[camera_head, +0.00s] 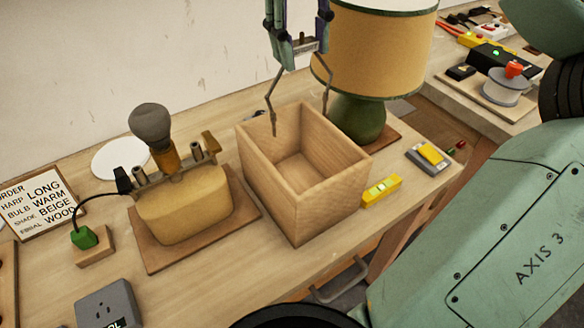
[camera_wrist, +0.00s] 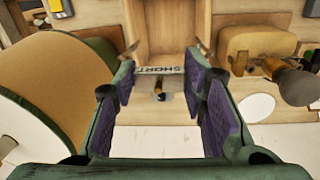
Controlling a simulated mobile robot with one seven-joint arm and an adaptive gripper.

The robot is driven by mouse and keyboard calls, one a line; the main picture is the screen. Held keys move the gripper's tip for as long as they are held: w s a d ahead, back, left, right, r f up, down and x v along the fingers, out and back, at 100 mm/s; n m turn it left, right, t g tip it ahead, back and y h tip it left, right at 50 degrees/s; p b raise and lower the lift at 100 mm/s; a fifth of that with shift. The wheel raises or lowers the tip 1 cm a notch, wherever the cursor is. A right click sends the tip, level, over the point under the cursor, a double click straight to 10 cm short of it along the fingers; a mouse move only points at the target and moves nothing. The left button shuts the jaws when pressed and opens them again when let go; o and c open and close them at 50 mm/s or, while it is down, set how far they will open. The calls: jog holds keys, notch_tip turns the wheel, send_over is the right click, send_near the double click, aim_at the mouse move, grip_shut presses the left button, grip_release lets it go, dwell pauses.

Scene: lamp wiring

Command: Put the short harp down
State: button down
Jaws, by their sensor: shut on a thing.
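The short harp (camera_head: 270,98) is a thin grey wire frame with a top bar and two legs that hang down. My gripper (camera_head: 298,32) is shut on its top bar, and the bar's "SHORT" label shows between the purple finger pads in the wrist view (camera_wrist: 166,71). An open wooden box (camera_head: 344,150) stands on the bench below the harp. The leg ends are near the box's far rim; I cannot tell whether they reach below it. In the wrist view the box (camera_wrist: 143,24) lies just beyond my fingers (camera_wrist: 162,98).
A green lamp with a beige shade (camera_head: 370,50) stands close right of the gripper. A lamp base with a grey bulb (camera_head: 151,127) stands left of the box. A yellow level (camera_head: 382,190) and a grey device (camera_head: 420,160) lie right. An order card (camera_head: 40,203) lies far left.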

notch_tip(320, 180, down, 18)
jog(key=b, duration=0.3)
jog(key=shift+r, duration=0.15)
jog(key=shift+b, duration=0.3)
jog(key=c, duration=1)
grip_release()
jog(key=r, duration=0.8)
jog(key=a+r, duration=0.1)
jog(key=r, duration=0.3)
jog(key=shift+s, duration=0.35)
